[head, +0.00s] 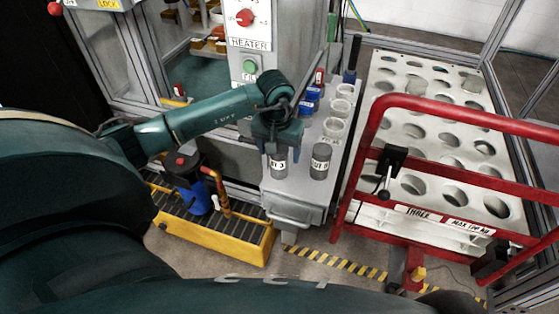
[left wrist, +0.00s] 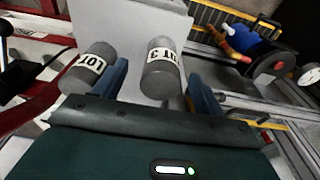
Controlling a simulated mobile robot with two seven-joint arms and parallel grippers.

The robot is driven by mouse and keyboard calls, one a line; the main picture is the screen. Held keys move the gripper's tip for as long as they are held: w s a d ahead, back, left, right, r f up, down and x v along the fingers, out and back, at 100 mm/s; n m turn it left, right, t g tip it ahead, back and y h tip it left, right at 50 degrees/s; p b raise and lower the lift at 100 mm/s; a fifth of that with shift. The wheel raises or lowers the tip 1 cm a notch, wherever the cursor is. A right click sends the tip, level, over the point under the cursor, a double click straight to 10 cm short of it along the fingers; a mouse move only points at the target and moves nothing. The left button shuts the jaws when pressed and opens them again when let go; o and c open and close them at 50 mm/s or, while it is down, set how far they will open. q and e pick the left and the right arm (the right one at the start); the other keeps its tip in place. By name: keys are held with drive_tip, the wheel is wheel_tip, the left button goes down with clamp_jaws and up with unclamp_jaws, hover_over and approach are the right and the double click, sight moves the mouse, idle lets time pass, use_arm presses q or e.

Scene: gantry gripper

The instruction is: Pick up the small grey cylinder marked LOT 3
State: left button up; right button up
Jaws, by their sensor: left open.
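The small grey cylinder marked LOT 3 (head: 279,164) stands upright on the grey bench top, its label partly readable. It also shows in the left wrist view (left wrist: 161,72), between my two blue fingers, with a gap to the right finger. My left gripper (head: 277,148) is open above and around its upper part and hides its top in the head view. A second grey cylinder (head: 320,161) with a white LOT label stands just to the right; in the left wrist view (left wrist: 89,68) it is outside the left finger. My right gripper is not in view.
White cups (head: 334,128) and blue-capped items stand behind on the bench. A red-railed cart with a holed white rack (head: 420,130) is close on the right. A yellow-edged tray (head: 220,240) with a blue pump (head: 195,197) lies lower left.

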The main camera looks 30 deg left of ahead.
use_arm(q)
drive_tip(key=f, duration=0.1)
drive_tip(key=w+f, duration=0.1)
drive_tip(key=f, duration=0.3)
drive_tip(key=shift+w+a, duration=0.15)
drive_tip(key=shift+a, duration=0.2)
drive_tip(key=shift+c, duration=0.3)
drive_tip(key=shift+r, duration=0.1)
drive_tip(key=c, duration=1.3)
